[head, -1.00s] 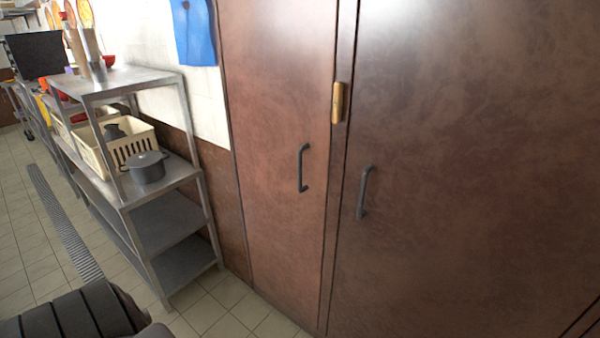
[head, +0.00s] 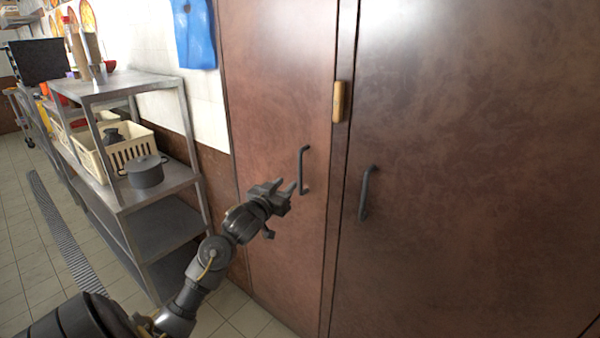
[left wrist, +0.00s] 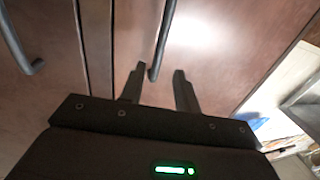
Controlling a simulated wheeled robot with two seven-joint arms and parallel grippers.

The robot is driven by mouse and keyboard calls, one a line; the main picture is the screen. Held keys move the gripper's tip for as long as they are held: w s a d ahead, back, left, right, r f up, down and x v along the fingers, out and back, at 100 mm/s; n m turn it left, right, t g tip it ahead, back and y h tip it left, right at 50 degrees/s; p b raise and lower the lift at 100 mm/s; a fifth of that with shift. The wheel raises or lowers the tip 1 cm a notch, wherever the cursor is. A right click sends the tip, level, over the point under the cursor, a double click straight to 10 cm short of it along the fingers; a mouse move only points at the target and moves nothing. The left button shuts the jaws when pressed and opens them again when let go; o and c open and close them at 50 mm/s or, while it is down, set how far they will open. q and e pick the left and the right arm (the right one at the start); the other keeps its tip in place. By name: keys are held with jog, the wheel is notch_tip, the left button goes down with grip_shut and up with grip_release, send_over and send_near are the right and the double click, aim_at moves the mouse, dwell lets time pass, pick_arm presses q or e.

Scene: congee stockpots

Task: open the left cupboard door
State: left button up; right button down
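The left cupboard door (head: 275,100) is brown and closed, with a dark vertical bar handle (head: 303,170) near its right edge. My left gripper (head: 286,186) is just left of the lower half of this handle, with its fingers apart and pointing at it. In the left wrist view the open fingers (left wrist: 157,80) show with the left door's handle (left wrist: 163,40) lying between their tips in the picture. I cannot tell whether they touch it. Nothing is gripped. My right gripper is in neither view.
The right cupboard door (head: 470,150) is closed, with its own handle (head: 366,193) close by. A yellowish block (head: 341,101) sits at the seam between the doors. A metal shelf rack (head: 165,190) with a grey pot (head: 145,172) and a cream crate (head: 95,160) stands left of the cupboard.

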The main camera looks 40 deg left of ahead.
aim_at(299, 172)
pick_arm(q)
jog(key=p+x, duration=0.1)
jog(key=x, duration=0.9)
jog(key=shift+w+p, duration=0.15)
jog(key=shift+p, duration=0.2)
grip_shut()
